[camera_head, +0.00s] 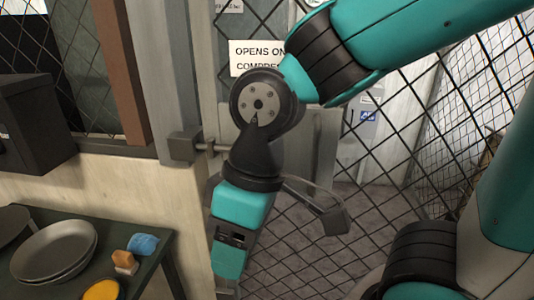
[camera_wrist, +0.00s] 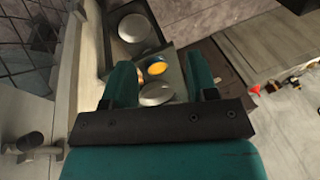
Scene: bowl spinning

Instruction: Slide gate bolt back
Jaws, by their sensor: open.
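The gate bolt (camera_head: 204,147) shows in the head view as a short grey rod. It runs from a block-shaped bracket (camera_head: 184,147) on the post towards the gate, and my arm hides its right part. My gripper (camera_wrist: 162,78) is open and empty in the wrist view, its two teal fingers apart and pointing towards the table. In the head view my wrist hangs below and right of the bolt, and the fingers are cut off or hidden. A grey metal fitting (camera_wrist: 35,147) shows at the left of the wrist view; I cannot tell whether it is the bolt.
The mesh gate (camera_head: 385,150) fills the right behind my arm.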

